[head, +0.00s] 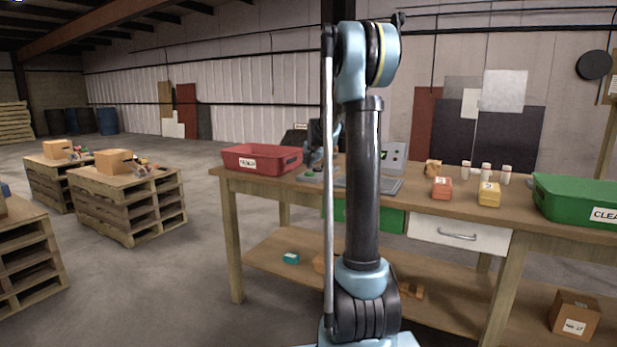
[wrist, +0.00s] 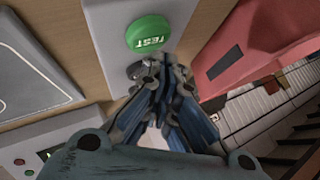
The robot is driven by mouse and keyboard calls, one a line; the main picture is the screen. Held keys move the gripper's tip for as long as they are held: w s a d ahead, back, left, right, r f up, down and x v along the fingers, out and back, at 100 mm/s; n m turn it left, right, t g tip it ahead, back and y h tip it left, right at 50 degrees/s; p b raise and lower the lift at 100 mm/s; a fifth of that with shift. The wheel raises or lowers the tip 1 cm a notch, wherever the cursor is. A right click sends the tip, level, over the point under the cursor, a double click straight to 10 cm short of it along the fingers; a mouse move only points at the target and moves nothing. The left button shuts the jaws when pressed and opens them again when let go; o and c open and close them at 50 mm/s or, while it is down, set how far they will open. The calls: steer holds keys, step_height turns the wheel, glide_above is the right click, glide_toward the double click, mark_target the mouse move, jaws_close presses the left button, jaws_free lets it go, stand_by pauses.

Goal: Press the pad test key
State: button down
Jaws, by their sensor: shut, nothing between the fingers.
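The green round key marked TEST (wrist: 148,33) sits on a pale grey box (wrist: 105,25) in the wrist view. In the head view, the key box (head: 310,176) lies on the bench beside the red bin, small and partly hidden. My gripper (wrist: 165,72) is shut and empty, its fingertips just below the green key in the wrist picture. I cannot tell whether they touch the box. A dark grey round part (wrist: 137,70) shows by the fingertips. In the head view my gripper (head: 314,157) is low over the box, partly hidden behind my arm.
A red bin (head: 240,163) stands close to the key box. A grey plate (wrist: 28,75) lies on its other side, near a device with a screen (head: 394,155). Orange and yellow boxes, white-capped bottles and a green bin (head: 560,203) stand farther right.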

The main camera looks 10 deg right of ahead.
mark_target(312, 173)
steer(key=shift+f, duration=0.15)
steer(key=shift+s+f, duration=0.1)
steer(key=shift+f, duration=0.1)
steer(key=shift+f, duration=0.45)
stand_by(0.8)
steer(key=shift+r, duration=0.9)
steer(key=shift+r, duration=2.5)
